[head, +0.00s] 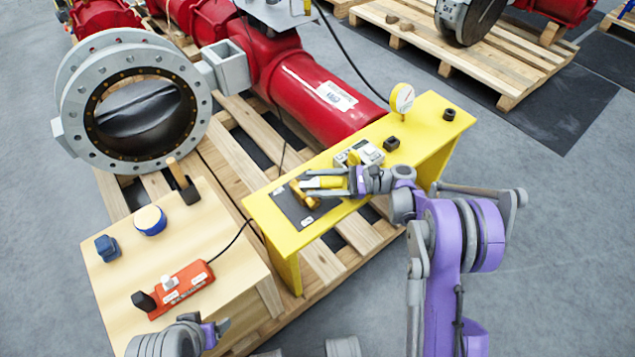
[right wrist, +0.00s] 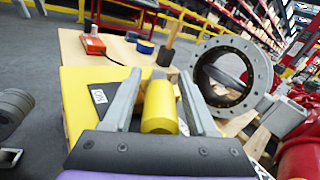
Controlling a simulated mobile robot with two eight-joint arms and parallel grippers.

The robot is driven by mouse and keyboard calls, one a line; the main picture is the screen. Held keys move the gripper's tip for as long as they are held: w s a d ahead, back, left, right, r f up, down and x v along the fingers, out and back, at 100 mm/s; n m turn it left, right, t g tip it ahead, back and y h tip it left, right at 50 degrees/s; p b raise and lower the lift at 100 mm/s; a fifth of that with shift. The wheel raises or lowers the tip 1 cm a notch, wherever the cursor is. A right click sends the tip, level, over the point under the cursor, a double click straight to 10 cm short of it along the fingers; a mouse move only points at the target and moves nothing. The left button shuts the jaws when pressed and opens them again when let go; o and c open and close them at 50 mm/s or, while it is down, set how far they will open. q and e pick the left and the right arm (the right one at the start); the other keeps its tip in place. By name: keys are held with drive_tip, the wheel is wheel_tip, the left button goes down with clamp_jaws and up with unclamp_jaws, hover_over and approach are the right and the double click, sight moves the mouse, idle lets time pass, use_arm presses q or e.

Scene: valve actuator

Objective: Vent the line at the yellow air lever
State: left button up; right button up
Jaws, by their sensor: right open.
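The yellow air lever (head: 326,182) sits on a brass valve (head: 304,196) over a dark plate on the yellow bench. My right gripper (head: 335,185) is at the lever with its fingers apart. In the right wrist view the yellow lever (right wrist: 159,108) lies between the two open fingers, with a gap showing at its right side. The lever's far end and the valve body are hidden behind it there. Part of my left gripper (head: 212,333) shows low in the head view, above the wooden box's front edge; its fingers cannot be made out.
A pressure gauge (head: 402,98), a grey device (head: 360,153) and black knobs stand on the yellow bench (head: 440,130). The wooden box (head: 225,265) holds an orange control unit (head: 181,288), a blue-rimmed disc (head: 150,220) and a wooden-handled tool (head: 183,180). A large flanged valve (head: 73,105) and red pipe (head: 320,95) lie behind.

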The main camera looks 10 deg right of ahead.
idle(0.3)
drive_tip(key=d, duration=0.3)
drive_tip(key=s+d+p, duration=0.1)
drive_tip(key=d, duration=0.6)
drive_tip(key=shift+s+d, duration=0.3)
drive_tip(key=shift+s, duration=0.05)
